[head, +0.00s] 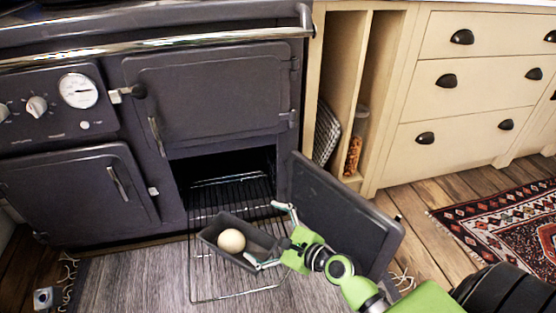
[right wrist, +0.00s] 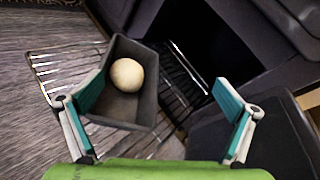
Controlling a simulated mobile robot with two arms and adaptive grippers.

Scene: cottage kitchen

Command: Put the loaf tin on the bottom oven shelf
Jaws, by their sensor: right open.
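The dark grey loaf tin (head: 212,233) sits on the wire oven shelf (head: 196,285), which is pulled out of the open lower oven (head: 232,166). A round pale ball of dough (head: 231,241) lies in the tin. My right gripper (head: 277,236) is open at the tin's right end. In the right wrist view, the tin (right wrist: 120,108) lies toward the left finger of the gripper (right wrist: 160,110), and the space by the right finger is empty. I cannot tell whether a finger touches the tin. My left gripper is not in view.
The lower oven door (head: 345,215) hangs open to the right of the shelf, close to my right arm. The upper oven door (head: 215,95) is shut. A grey rug (head: 125,285) covers the floor in front. Cream drawers (head: 440,90) and a patterned rug (head: 500,230) are farther right.

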